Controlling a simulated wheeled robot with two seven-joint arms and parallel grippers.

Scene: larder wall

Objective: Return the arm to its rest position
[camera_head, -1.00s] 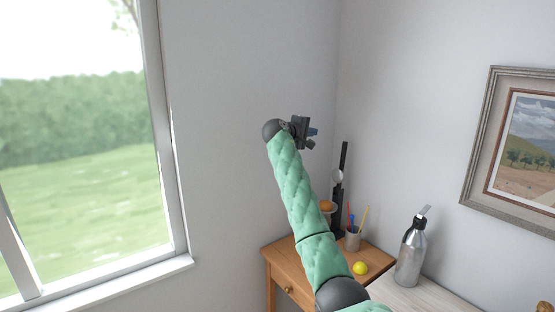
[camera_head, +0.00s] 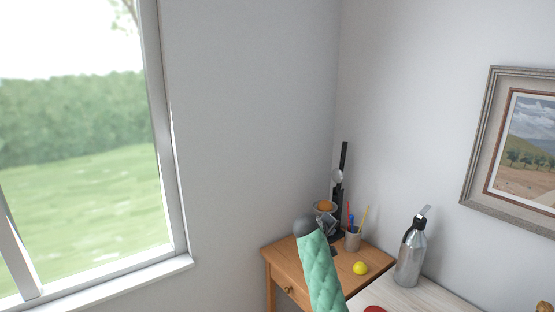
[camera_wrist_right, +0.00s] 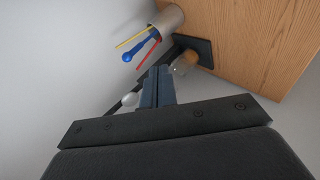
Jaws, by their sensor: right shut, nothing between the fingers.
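My right arm, in a green quilted sleeve, comes up from the bottom of the head view. Its dark right gripper (camera_head: 327,222) shows in front of the wooden desk's back part, partly hidden by the round wrist joint. In the right wrist view the two fingers (camera_wrist_right: 157,86) are together with nothing between them. They point toward the wall and the items on the desk, seen tilted. I cannot tell how far the gripper is from these items. My left gripper is in neither view.
A silver bottle (camera_head: 411,258) stands to the right on a pale surface (camera_head: 425,296). A window (camera_head: 80,150) is at left; the wall between is bare.

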